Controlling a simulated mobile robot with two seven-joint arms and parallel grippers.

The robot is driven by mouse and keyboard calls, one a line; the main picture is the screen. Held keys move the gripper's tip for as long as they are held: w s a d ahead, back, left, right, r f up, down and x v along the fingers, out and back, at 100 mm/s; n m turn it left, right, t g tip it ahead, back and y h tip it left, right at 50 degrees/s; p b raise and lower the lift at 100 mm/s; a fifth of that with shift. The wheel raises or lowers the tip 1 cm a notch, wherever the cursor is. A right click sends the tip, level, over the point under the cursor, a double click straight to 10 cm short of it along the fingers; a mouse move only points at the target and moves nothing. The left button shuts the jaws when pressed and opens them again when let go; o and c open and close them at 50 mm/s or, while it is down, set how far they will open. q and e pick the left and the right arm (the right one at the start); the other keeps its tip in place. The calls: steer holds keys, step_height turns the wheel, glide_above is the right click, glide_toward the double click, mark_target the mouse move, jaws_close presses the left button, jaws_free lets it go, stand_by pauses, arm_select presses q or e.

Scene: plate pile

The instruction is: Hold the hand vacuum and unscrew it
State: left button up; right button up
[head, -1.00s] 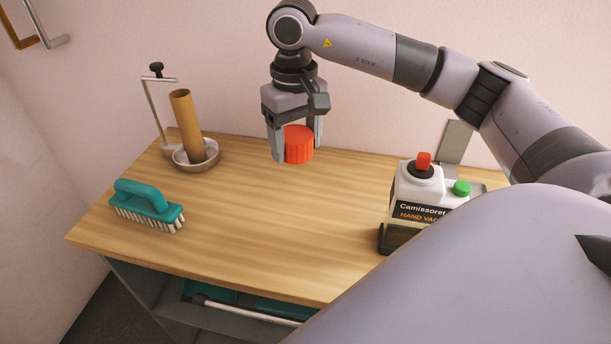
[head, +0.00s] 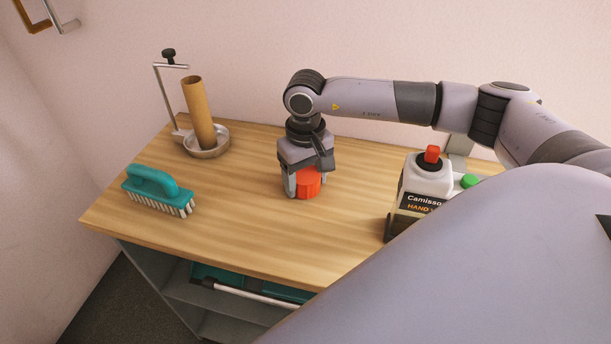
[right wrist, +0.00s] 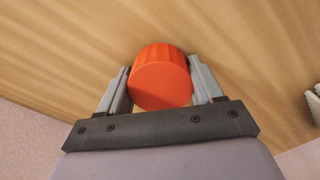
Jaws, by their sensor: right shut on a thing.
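The hand vacuum (head: 428,181), a white and black bottle-like body with a dark label, stands upright at the right of the worktop, partly hidden by my own arm. A small red part shows on its top and a green knob (head: 469,181) at its side. My right gripper (head: 303,190) is shut on a ribbed orange-red cap (head: 309,183), apart from the vacuum, low over the middle of the worktop. In the right wrist view the cap (right wrist: 160,82) sits between both fingers. I cannot tell whether it touches the wood. My left gripper is not in view.
The wooden worktop (head: 250,225) is clear around the cap. A teal brush (head: 155,188) lies at the left. A metal dish (head: 211,149) with a cardboard tube (head: 197,112) stands at the back left. Teal trays (head: 215,274) sit on a shelf below.

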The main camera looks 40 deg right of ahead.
mark_target(305, 174)
steer(key=shift+f, duration=0.1)
steer(key=shift+f, duration=0.15)
steer(key=o, duration=1.2)
steer(key=shift+r, duration=0.2)
steer(key=shift+r, duration=0.25)
step_height(305, 174, up, 12)
steer(key=shift+f+b, duration=0.15)
steer(key=shift+b, duration=0.7)
